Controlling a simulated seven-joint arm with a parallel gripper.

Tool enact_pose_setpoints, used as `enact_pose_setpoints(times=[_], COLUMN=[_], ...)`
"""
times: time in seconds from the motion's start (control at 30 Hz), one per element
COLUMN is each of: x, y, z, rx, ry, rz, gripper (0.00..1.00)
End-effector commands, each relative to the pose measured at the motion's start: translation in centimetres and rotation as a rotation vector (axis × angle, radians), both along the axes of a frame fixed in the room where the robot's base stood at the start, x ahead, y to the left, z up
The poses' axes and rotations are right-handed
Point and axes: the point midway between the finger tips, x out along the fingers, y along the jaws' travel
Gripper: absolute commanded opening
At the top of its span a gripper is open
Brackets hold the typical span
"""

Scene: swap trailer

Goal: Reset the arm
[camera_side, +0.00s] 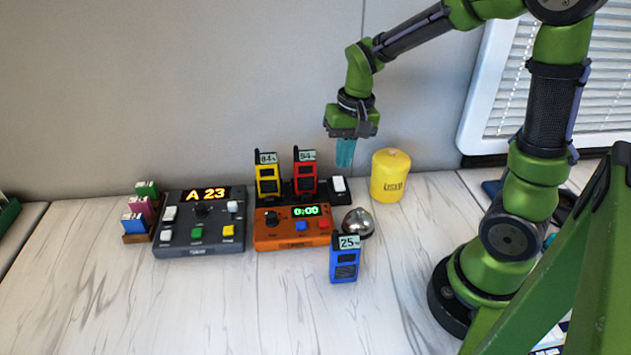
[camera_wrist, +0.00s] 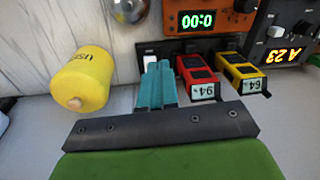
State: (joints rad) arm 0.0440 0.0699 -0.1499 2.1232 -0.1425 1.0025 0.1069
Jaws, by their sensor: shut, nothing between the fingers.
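My gripper (camera_side: 345,160) has teal fingers that are closed together with nothing between them. It hangs in the air above the back of the table, fingers pointing down, near the right end of the black charging base (camera_side: 320,195). In the wrist view the closed fingers of my gripper (camera_wrist: 156,85) show in front of the base, beside its white switch (camera_wrist: 151,62). My green arm reaches in from the right and is bent above the table.
A yellow walkie-talkie (camera_side: 267,178) and a red one (camera_side: 305,173) stand in the base. A yellow canister (camera_side: 390,176) stands to the right. An orange timer (camera_side: 292,228), silver bell (camera_side: 357,222), blue walkie-talkie (camera_side: 344,260) and dark console (camera_side: 199,225) stand nearer. The front table is clear.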

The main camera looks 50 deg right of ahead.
Motion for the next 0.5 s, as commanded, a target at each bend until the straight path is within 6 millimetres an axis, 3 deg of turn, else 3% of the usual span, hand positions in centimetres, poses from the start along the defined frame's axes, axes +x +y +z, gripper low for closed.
enact_pose_setpoints(times=[0.03,0.2,0.5], x=[-1.0,-4.5,-9.2], y=[1.1,4.5,7.6], z=[1.6,5.5,9.5], rx=[0.011,0.029,0.014], ry=[-0.058,-0.239,-0.49], rz=[0.033,0.142,0.251], gripper=[0.0,0.0,0.0])
